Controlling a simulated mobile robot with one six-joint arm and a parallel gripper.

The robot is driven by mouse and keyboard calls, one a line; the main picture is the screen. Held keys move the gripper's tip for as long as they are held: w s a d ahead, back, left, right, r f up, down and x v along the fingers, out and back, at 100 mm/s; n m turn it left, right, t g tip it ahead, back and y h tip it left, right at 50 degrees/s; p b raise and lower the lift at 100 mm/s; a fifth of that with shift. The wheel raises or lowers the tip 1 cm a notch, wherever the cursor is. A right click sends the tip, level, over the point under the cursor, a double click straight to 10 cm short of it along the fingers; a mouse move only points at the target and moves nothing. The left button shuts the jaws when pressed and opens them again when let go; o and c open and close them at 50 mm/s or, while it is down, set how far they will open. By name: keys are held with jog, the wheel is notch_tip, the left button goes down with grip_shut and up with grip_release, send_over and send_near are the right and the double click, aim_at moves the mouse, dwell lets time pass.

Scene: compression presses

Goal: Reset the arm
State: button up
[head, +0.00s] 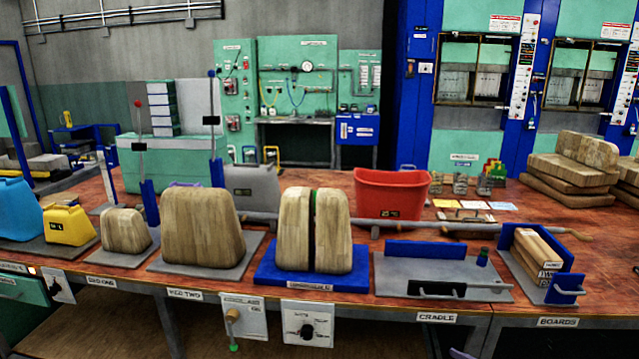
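My gripper is not in view, and I see no clear part of my arm over the bench. A small light grey piece shows at the bottom edge, right of the middle; I cannot tell what it is. A long red-brown workbench (340,292) runs across the view, with labels along its front edge.
On the bench stand wooden blocks (202,228), a split block on a blue base (280,272), a grey cradle plate (400,285), a boards holder (535,262), a red bin (390,193), a yellow can (68,228) and upright levers (213,130). Blue presses (408,110) stand behind.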

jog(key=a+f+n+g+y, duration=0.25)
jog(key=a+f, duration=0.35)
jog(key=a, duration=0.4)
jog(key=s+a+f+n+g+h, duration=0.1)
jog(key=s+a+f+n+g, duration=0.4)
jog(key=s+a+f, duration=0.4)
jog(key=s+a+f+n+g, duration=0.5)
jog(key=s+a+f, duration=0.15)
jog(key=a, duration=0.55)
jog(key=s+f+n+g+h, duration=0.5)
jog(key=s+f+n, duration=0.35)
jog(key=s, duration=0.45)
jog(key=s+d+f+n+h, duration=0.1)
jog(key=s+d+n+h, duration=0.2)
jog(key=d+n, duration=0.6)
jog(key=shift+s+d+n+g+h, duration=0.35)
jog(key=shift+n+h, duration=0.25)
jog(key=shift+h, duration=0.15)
